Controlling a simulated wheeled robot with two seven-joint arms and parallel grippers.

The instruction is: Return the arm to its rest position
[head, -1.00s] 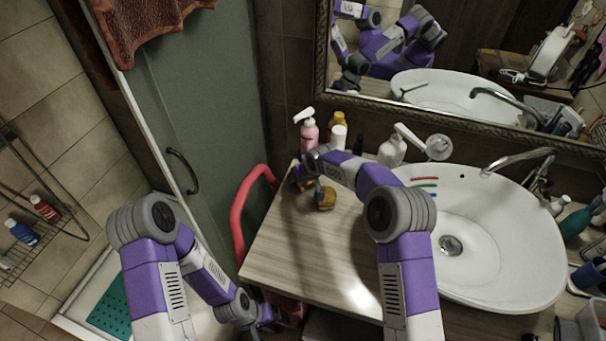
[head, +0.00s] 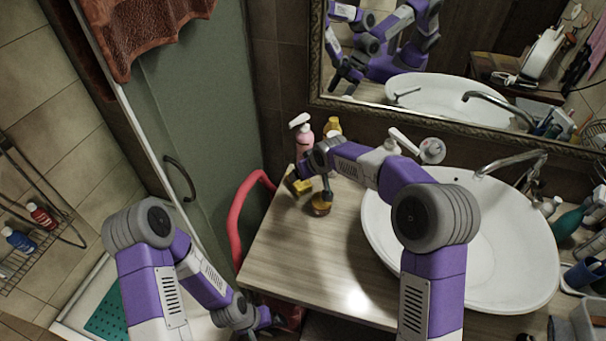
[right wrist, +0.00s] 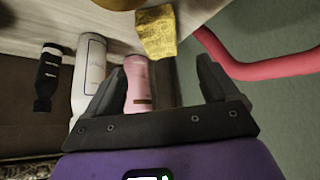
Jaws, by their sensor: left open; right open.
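My right arm (head: 385,172) reaches over the wooden counter, with its elbow in front of the basin. Its gripper (right wrist: 160,78) is open in the right wrist view, with nothing between its fingers. A yellow block (right wrist: 157,34) lies on the counter beyond the fingertips; it also shows beside the gripper in the head view (head: 301,186). My left arm (head: 205,280) hangs low at the left, in front of the counter. Its gripper (head: 266,318) is open and partly lost in dark clutter at the counter's front.
A brownish-yellow round item (head: 321,206) is near the right gripper. A pink bottle (right wrist: 139,82), white bottle (right wrist: 90,75) and black bottle (right wrist: 47,78) stand behind. A red rail (head: 236,225) curves along the counter's left edge. The white basin (head: 520,270) lies right. The front counter (head: 300,265) is clear.

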